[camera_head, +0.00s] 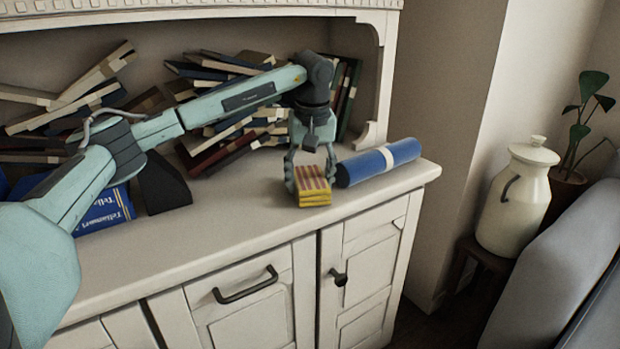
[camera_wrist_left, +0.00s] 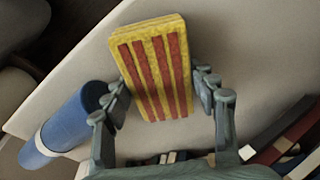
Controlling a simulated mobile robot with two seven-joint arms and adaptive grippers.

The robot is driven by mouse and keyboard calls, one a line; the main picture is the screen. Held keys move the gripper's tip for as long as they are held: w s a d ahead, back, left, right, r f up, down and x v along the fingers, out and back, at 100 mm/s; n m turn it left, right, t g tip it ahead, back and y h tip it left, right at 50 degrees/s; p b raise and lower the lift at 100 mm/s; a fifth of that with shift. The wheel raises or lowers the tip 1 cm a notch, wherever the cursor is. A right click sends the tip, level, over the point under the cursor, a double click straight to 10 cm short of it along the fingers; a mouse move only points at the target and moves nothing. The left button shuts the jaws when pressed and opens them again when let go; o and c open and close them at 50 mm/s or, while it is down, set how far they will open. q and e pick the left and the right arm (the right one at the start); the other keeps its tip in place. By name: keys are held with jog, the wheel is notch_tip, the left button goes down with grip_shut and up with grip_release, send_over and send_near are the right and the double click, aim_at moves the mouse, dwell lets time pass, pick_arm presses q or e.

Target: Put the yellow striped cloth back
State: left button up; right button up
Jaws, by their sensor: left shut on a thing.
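The yellow cloth with red stripes (camera_head: 313,188) is folded into a thick block at the right part of the white cabinet top. My left gripper (camera_head: 311,178) reaches down over it from above and is shut on it, a finger on each side. In the left wrist view the cloth (camera_wrist_left: 155,68) sits between the two fingers of the left gripper (camera_wrist_left: 160,95), its striped face towards the camera. I cannot tell whether the cloth touches the cabinet top. My right gripper is in neither view.
A blue roll with a white band (camera_head: 378,162) lies just right of the cloth; it also shows in the left wrist view (camera_wrist_left: 65,128). Heaped books (camera_head: 215,150) fill the shelf behind. The cabinet top (camera_head: 235,235) in front is clear. A cream jar (camera_head: 513,205) stands beyond its right end.

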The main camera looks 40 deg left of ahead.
aim_at(312, 181)
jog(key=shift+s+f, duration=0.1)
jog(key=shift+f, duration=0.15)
pick_arm(q)
jog(key=o, duration=0.7)
jog(key=shift+f, duration=0.1)
jog(key=o, duration=0.4)
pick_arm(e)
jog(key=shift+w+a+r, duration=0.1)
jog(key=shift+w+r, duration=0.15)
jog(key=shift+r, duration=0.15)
pick_arm(q)
jog(key=shift+r, duration=0.6)
jog(key=r, duration=0.3)
jog(key=s+d+r, duration=0.1)
jog(key=r, duration=0.7)
jog(key=shift+s+d, duration=0.15)
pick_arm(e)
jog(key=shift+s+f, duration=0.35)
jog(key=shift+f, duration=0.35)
